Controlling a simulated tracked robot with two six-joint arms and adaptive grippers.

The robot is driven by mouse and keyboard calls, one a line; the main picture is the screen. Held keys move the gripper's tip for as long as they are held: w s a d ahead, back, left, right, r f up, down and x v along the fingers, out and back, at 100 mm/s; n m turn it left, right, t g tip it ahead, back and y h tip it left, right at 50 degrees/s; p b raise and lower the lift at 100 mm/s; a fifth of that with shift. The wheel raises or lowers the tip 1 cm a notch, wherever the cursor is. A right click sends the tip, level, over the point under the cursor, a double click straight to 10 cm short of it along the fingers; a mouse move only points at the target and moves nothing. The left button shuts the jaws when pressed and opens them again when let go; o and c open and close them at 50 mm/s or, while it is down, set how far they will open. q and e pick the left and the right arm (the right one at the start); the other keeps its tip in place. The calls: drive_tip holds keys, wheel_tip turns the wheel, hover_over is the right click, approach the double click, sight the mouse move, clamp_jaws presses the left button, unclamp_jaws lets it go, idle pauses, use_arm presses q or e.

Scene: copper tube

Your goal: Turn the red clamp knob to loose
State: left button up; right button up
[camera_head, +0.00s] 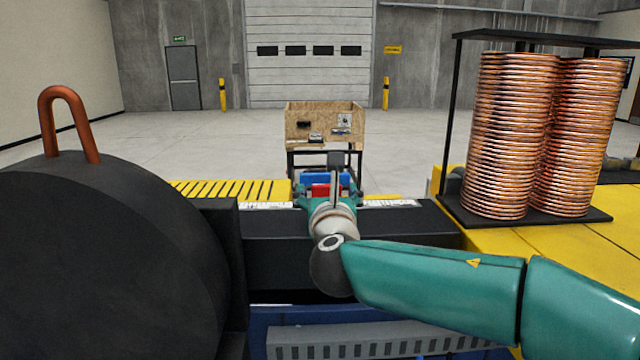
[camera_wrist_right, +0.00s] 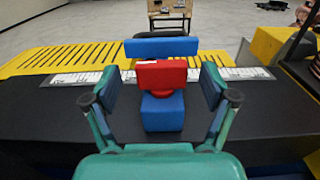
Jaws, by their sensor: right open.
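The red clamp knob (camera_wrist_right: 162,75) has a flat upright grip and sits on a blue clamp body (camera_wrist_right: 162,112) in the right wrist view. In the head view the red knob (camera_head: 320,190) is partly hidden by my right wrist. My right gripper (camera_wrist_right: 160,88) is open, with one teal finger on each side of the knob and a visible gap on both sides. The gripper also shows in the head view (camera_head: 329,193), mostly hidden by my wrist. My left gripper is not in view.
A white ruler scale (camera_wrist_right: 90,78) runs along the black bench beside yellow slats (camera_wrist_right: 60,58). A blue block (camera_wrist_right: 160,47) stands behind the knob. Copper coils (camera_head: 510,135) stand on a rack at right. A wooden crate (camera_head: 290,125) stands further back.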

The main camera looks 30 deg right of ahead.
sight(326, 189)
drive_tip(key=shift+x, duration=1.5)
